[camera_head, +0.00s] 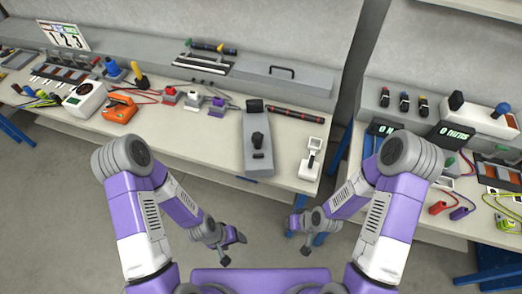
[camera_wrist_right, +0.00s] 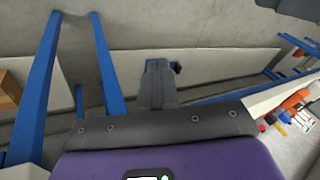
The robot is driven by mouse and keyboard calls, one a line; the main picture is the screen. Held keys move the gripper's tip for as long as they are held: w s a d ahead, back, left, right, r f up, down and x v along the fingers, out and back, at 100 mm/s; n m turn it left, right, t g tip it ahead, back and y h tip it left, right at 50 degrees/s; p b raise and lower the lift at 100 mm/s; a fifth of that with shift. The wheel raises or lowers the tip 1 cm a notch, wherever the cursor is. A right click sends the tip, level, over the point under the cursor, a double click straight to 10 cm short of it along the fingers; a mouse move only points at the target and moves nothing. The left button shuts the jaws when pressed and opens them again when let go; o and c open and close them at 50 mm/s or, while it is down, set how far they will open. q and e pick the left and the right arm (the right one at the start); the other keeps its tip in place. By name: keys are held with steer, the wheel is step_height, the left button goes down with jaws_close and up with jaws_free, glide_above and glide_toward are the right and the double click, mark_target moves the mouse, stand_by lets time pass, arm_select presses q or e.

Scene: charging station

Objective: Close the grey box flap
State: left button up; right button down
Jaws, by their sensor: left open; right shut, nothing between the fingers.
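A long grey box (camera_head: 310,92) runs along the back of the left table in the head view. Its face carries a black bar handle (camera_head: 282,70). I cannot tell how far its flap stands open. My left gripper (camera_head: 233,248) is open and empty, low in front of the table and well away from the box. My right gripper (camera_head: 302,232) is shut and empty, also low in front of the table edge. In the right wrist view its closed dark fingers (camera_wrist_right: 157,82) point at the wall and floor, with no box there.
A grey lever unit (camera_head: 257,165) and a white device (camera_head: 311,160) stand near the table's front edge. An orange tool (camera_head: 119,108) and a white dial box (camera_head: 86,98) stand left. A second table (camera_head: 440,205) is right. Blue legs (camera_wrist_right: 37,85) show in the wrist view.

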steer(key=w+d+r+n+t+y+b, duration=0.1)
steer(key=w+r+n+t+y+b, duration=0.1)
steer(key=w+r+n+t, duration=0.55)
step_height(320, 180, up, 15)
steer(key=n+g+y+b, duration=0.2)
steer(key=n+g+y, duration=0.15)
steer(key=n, duration=1.15)
steer(key=w+a+f+t+b, duration=0.1)
steer(key=w+a+f+b, duration=0.2)
steer(key=w+a+f, duration=0.3)
steer(key=shift+w+a+f+y, duration=0.4)
steer(key=shift+w+a, duration=0.65)
steer(key=shift+w, duration=0.6)
steer(key=shift+r+n, duration=0.1)
steer(key=shift+n, duration=0.15)
